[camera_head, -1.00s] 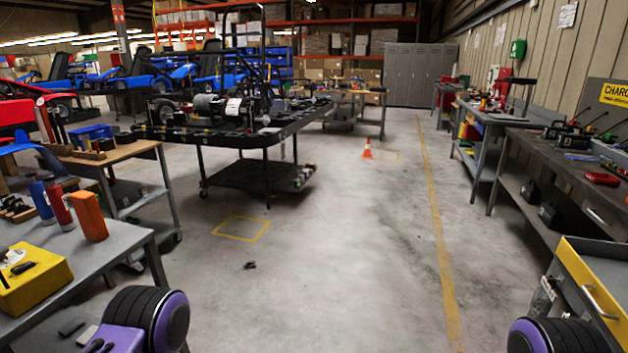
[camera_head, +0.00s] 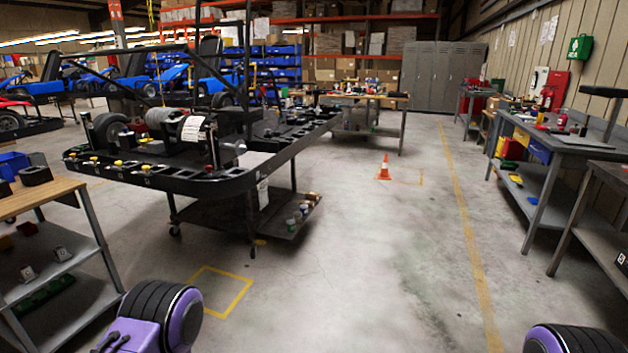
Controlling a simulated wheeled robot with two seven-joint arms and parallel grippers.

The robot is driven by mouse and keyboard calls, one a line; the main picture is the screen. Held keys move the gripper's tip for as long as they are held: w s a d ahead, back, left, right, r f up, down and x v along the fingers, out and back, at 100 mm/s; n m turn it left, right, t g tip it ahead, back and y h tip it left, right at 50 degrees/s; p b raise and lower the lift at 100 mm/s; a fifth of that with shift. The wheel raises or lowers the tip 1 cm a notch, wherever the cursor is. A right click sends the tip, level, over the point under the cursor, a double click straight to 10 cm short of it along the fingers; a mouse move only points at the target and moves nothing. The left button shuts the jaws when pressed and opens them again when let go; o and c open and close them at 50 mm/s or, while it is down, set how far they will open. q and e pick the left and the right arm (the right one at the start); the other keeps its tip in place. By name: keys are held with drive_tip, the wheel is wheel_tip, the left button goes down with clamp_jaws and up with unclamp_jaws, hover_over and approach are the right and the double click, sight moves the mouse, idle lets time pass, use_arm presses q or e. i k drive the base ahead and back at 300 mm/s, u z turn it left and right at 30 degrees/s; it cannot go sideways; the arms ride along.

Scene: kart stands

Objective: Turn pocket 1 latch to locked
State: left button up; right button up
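No latch that I can make out as the pocket 1 latch shows in the head view. A black kart stand (camera_head: 215,186) stands left of centre, with a motor, a black frame and a row of small yellow-topped parts along its front edge. Those parts are too small to read. The purple and black parts at the bottom left and bottom right are my own arms. Neither of my grippers is in view.
A wooden-topped cart (camera_head: 37,199) stands close at the left. An orange cone (camera_head: 384,168) stands on the floor ahead. Grey workbenches (camera_head: 560,143) line the right wall. Lockers (camera_head: 445,75) stand at the back. The concrete floor in the middle is clear.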

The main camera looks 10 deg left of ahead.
sight(145, 167)
drive_tip(key=i, duration=1.4)
drive_tip(key=z, duration=2.35)
drive_tip(key=k, duration=1.3)
drive_tip(key=u, duration=2.7)
drive_tip(key=i, duration=1)
drive_tip(key=u, duration=0.05)
